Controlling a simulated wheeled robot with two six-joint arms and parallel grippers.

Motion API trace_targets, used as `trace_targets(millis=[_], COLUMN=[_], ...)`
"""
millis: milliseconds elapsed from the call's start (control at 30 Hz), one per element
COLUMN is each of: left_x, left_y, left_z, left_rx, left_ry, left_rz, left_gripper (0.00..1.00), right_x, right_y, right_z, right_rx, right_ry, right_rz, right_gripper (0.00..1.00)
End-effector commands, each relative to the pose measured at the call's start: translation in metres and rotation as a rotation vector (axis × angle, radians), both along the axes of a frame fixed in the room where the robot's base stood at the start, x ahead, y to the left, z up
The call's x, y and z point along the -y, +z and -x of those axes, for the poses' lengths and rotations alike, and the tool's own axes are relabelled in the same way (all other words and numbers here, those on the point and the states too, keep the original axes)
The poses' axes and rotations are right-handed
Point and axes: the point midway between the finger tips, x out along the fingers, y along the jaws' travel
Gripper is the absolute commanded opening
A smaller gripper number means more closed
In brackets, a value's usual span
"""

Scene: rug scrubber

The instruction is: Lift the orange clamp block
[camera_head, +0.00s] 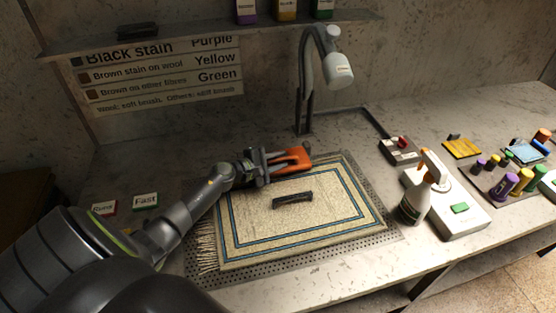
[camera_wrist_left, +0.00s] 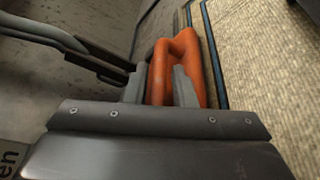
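The orange clamp block (camera_head: 294,160) is at the back edge of the rug (camera_head: 240,240), left of the lamp post's foot. It is a forked orange piece. My left gripper (camera_head: 268,166) is at its left end. In the left wrist view, one arm of the orange block (camera_wrist_left: 160,75) fills the gap between the two grey fingertips of my left gripper (camera_wrist_left: 160,88). The second orange arm shows beyond the right finger. The fingers appear to touch the block on both sides. Whether the block is clear of the surface below cannot be told. My right gripper is not in view.
A dark brush-like bar (camera_head: 292,200) lies on the rug. A lamp (camera_head: 338,70) stands behind. A spray bottle (camera_head: 416,190), a white unit (camera_head: 455,215) and several coloured bottles are at right. A shelf (camera_head: 200,35) hangs above.

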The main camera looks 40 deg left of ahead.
Motion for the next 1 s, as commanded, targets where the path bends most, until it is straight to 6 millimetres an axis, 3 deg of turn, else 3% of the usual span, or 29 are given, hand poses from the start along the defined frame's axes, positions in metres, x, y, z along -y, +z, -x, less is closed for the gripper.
trace_targets(millis=[33,200,1000], left_x=[0.000,0.000,-0.006], left_y=[0.000,0.000,0.012], left_z=[0.000,0.000,-0.005], left_rx=[0.000,0.000,-0.079], left_ry=[0.000,0.000,0.001], left_rz=[0.000,0.000,0.092], left_gripper=[0.21,0.00,0.00], right_x=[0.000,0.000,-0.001], right_y=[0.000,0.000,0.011], right_z=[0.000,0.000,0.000], right_rx=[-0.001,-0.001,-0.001], right_ry=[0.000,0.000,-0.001], right_rz=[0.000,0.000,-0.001], right_gripper=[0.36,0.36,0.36])
